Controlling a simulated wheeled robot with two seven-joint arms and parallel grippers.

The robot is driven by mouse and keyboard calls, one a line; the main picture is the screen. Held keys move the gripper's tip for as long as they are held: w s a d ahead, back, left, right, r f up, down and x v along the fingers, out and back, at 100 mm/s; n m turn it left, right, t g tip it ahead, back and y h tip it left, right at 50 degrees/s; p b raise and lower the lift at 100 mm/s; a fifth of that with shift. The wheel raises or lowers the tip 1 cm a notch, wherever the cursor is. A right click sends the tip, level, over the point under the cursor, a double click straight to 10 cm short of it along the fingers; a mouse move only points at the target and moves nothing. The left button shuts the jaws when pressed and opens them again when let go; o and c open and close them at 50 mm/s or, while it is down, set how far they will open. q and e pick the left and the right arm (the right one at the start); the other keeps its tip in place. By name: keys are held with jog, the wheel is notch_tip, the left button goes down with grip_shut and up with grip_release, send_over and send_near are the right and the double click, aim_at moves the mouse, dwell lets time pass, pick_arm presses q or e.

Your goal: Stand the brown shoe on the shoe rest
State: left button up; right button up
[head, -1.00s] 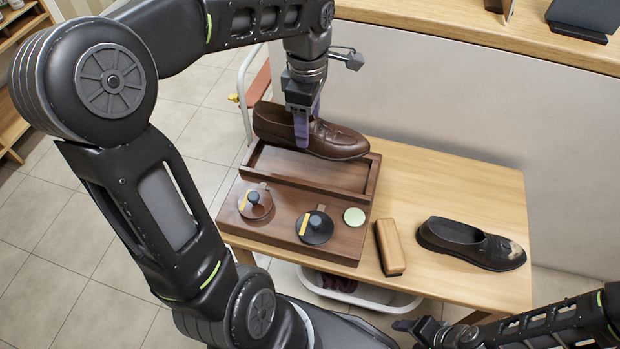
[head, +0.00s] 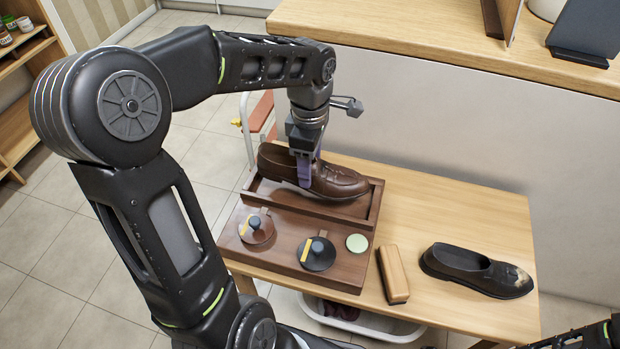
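Two round-knobbed tins (head: 257,229) (head: 318,254) and a pale green disc (head: 357,243) are on the board's front part. A wooden brush (head: 393,275) and a black shoe (head: 475,270) with a pale toe patch lie to the right on the table (head: 420,200). A counter (head: 420,40) stands behind.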

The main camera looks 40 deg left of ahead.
pick_arm(q)
jog(key=shift+f+b, duration=0.6)
jog(key=shift+f, duration=1.9)
jog(key=shift+f, duration=0.1)
jog(key=o, duration=1.6)
jog(key=shift+r, duration=0.2)
notch_tip(320, 180, up, 12)
jog(key=p, duration=0.2)
jog(key=shift+p, duration=0.4)
jog(key=shift+f, duration=0.1)
